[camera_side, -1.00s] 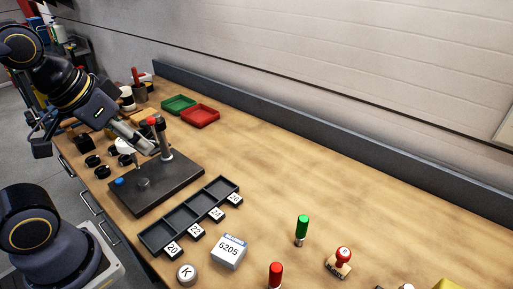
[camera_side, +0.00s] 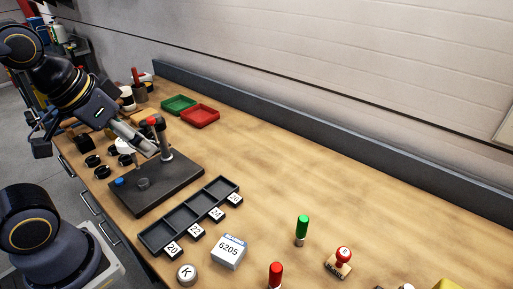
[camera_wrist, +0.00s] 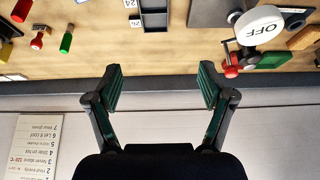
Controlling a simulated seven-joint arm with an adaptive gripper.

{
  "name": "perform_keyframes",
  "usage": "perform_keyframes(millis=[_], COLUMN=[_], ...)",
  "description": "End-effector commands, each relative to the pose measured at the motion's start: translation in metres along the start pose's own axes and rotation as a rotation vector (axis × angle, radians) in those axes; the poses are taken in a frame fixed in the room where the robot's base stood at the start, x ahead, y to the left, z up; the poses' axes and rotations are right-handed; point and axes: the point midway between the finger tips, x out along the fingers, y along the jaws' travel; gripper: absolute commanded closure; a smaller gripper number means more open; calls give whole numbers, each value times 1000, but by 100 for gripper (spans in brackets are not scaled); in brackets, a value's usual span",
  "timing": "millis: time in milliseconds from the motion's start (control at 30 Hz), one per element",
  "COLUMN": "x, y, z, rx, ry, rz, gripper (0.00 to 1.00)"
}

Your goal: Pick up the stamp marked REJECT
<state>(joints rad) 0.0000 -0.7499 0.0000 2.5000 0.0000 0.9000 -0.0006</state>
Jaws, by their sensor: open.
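A stamp with a round red knob and a wooden base (camera_side: 341,262) stands upright at the lower right of the side view. Its base lettering is too small to read surely. A red-knobbed stamp (camera_wrist: 38,41) also shows at the upper left of the wrist view. My gripper (camera_wrist: 160,87) is open and empty, its two fingers wide apart. In the side view my gripper is at the left, by the dark stand, far from the stamp.
A green-handled piece (camera_side: 302,229) and a red-handled piece (camera_side: 275,275) stand near the stamp. A 6205 box (camera_side: 229,251), a round K piece (camera_side: 187,274) and a compartment tray (camera_side: 152,242) lie left. Red (camera_side: 200,117) and green (camera_side: 179,104) trays sit behind. The middle table is clear.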

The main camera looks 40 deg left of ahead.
Motion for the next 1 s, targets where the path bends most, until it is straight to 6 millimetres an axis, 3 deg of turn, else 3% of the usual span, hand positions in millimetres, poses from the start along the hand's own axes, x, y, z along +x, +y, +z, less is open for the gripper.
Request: perform_keyframes(millis=[167, 300, 467, 567, 733, 867, 1000], x=[-8, -35, -42, -31, 14, 61, 106], y=[0, 6, 41, 78, 170, 250, 317], z=[-4, -52, -118, -156, -198, -195, -165], rx=[-109, -256, -338, -354, -323, -246, -128], ry=[-5, 10, -60, -125, -253, -347, -422], rz=[0, 14, 51, 69, 79, 66, 49], gripper=[19, 19, 19, 19, 19, 19, 19])
